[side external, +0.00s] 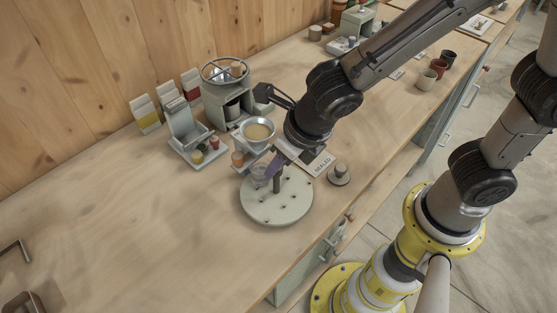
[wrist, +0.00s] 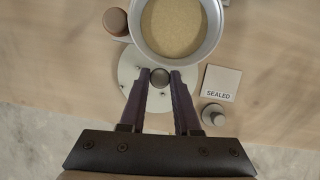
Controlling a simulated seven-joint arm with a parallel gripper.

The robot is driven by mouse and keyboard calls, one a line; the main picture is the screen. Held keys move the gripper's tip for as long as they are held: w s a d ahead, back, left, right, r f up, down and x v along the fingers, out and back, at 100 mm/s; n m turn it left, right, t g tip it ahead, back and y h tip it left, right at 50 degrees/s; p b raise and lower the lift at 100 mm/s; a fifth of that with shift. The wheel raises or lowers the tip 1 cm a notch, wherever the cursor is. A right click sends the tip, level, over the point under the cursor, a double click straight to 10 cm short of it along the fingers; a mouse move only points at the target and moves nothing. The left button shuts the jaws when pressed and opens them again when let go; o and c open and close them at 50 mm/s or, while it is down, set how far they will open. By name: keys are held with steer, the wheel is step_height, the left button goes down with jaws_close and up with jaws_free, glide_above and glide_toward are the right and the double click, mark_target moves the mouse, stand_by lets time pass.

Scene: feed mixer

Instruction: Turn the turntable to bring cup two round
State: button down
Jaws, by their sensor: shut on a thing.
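The turntable (side external: 276,210) is a pale round disc with small holes and a dark upright post (side external: 277,184) at its middle. In the wrist view its disc (wrist: 128,72) shows partly beneath a wide bowl. My gripper (side external: 276,168) comes down over the post; in the wrist view its purple fingers (wrist: 159,80) are on either side of the round post top (wrist: 159,77), shut on it. An orange-brown cup (side external: 237,158) is just behind the disc. I cannot read any cup number.
A metal bowl of tan feed (side external: 258,132) sits above the disc's back edge and hides part of it in the wrist view. A "SEALED" card (side external: 318,163) and a grey knobbed weight (side external: 340,174) lie to the right.

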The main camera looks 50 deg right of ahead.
steer(key=shift+a+r, duration=0.1)
steer(key=shift+r, duration=0.05)
steer(key=c, duration=0.9)
jaws_free()
steer(key=v, duration=1.3)
steer(key=shift+s+r, duration=0.2)
steer(key=shift+r, duration=0.15)
